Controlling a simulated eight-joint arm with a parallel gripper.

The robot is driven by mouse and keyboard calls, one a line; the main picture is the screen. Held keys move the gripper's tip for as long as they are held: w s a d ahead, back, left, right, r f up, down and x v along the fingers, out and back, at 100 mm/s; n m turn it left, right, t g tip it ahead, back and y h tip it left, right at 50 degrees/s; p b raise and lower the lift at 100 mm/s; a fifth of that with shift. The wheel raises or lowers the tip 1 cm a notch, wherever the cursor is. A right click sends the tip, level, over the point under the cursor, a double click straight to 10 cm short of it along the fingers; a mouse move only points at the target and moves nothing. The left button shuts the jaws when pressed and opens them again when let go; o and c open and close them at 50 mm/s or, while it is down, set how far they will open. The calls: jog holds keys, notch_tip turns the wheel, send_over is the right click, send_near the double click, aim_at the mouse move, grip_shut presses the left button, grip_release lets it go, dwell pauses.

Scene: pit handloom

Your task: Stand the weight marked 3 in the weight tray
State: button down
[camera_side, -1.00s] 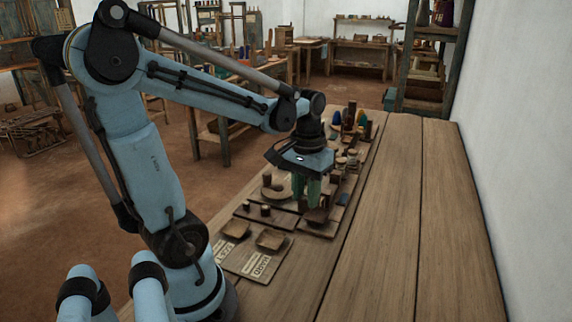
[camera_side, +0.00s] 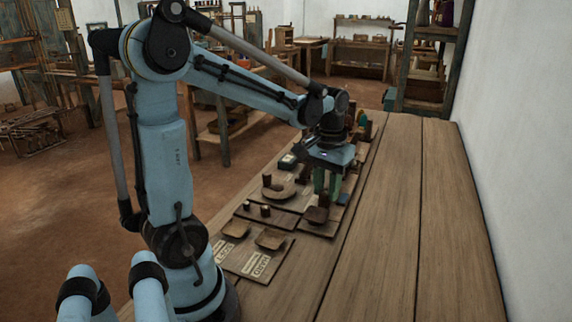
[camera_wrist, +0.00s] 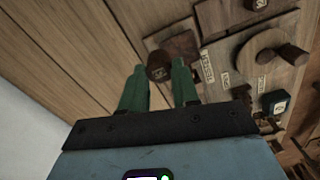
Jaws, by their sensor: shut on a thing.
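My gripper (camera_side: 326,183) is over the boards on the bench, its two green fingers pointing down. In the wrist view my gripper (camera_wrist: 158,82) has its fingers on both sides of a dark brown round weight (camera_wrist: 158,69), and it is shut on it. No number can be read on this weight. Just beyond it lies a square wooden board (camera_wrist: 181,42). In the side view a small brown piece (camera_side: 317,214) shows below the fingers; I cannot tell whether it touches the held weight. I cannot tell which board or dish is the weight tray.
Two small pegs (camera_side: 265,210) and two shallow dishes (camera_side: 270,240) on labelled boards stand nearer. The right side of the bench (camera_side: 420,230) is clear.

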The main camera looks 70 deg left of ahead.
jog(key=a, duration=0.1)
jog(key=a+f, duration=0.2)
jog(key=a, duration=0.1)
jog(key=shift+w+f, duration=0.2)
jog(key=shift+f, duration=2)
jog(key=c, duration=0.8)
grip_release()
jog(key=shift+f, duration=0.15)
notch_tip(320, 180, up, 12)
jog(key=s+d+f+m+t, duration=0.1)
jog(key=d+m+t, duration=0.1)
jog(key=d, duration=0.3)
jog(key=s+d+m+t, duration=0.1)
jog(key=d+m+t, duration=0.1)
jog(key=d, duration=0.3)
jog(key=s+d+f+m+t, duration=0.1)
jog(key=d+m+t, duration=0.1)
jog(key=d, duration=0.4)
jog(key=shift+s+d+f+t, duration=0.1)
jog(key=shift+s+f+t, duration=0.2)
jog(key=shift+t, duration=0.3)
